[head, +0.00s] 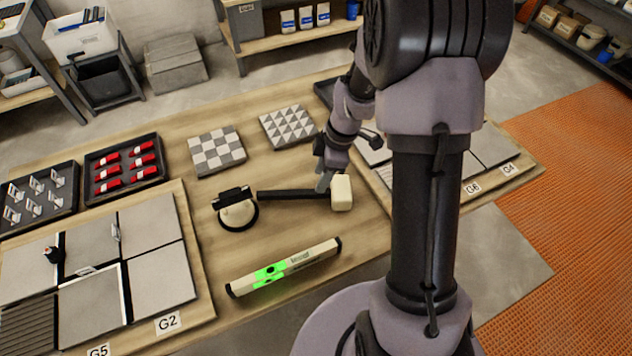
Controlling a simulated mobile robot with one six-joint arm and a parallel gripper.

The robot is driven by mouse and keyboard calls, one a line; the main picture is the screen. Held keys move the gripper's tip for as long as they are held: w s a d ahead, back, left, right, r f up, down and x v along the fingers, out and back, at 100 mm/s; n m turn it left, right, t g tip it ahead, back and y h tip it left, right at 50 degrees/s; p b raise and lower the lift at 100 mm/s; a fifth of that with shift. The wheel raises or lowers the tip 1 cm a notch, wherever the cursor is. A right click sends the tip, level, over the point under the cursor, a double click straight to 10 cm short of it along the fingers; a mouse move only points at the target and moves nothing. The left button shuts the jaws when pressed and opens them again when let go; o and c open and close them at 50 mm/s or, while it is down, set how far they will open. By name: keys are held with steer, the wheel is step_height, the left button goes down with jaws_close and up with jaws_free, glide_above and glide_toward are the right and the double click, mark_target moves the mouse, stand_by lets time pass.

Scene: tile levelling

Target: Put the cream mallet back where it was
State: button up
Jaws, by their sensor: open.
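The cream mallet (342,193) lies on the wooden table, its cream head at the right and its black handle (290,194) pointing left. My gripper (324,183) is open and low over the handle, right beside the mallet head. The fingertips overlap the handle in the picture; I cannot tell whether they touch it. Part of the handle near the head is hidden behind the gripper.
A cream suction lifter (238,214) sits close to the handle's left end. A cream level (285,268) with green lights lies in front. Patterned tiles (217,150) and a tray of red wedges (126,167) lie behind. A tile board (198,290) fills the left.

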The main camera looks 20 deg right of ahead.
steer(key=s+a+r+m+t+p, duration=0.1)
steer(key=s+a+r+m, duration=0.15)
steer(key=r, duration=0.65)
steer(key=s+a+r+m+t, duration=0.15)
steer(key=r+m, duration=0.25)
steer(key=r, duration=0.4)
steer(key=s+a+r+m+t, duration=0.1)
steer(key=s+a+r+m, duration=0.2)
steer(key=s+m, duration=0.3)
steer(key=s+a+r+m+t, duration=0.1)
steer(key=s+a+r+m, duration=0.3)
steer(key=s, duration=0.5)
steer(key=shift+a+r+m+h, duration=0.25)
steer(key=shift+r+m, duration=0.2)
steer(key=shift+m, duration=0.4)
steer(key=shift+d, duration=0.15)
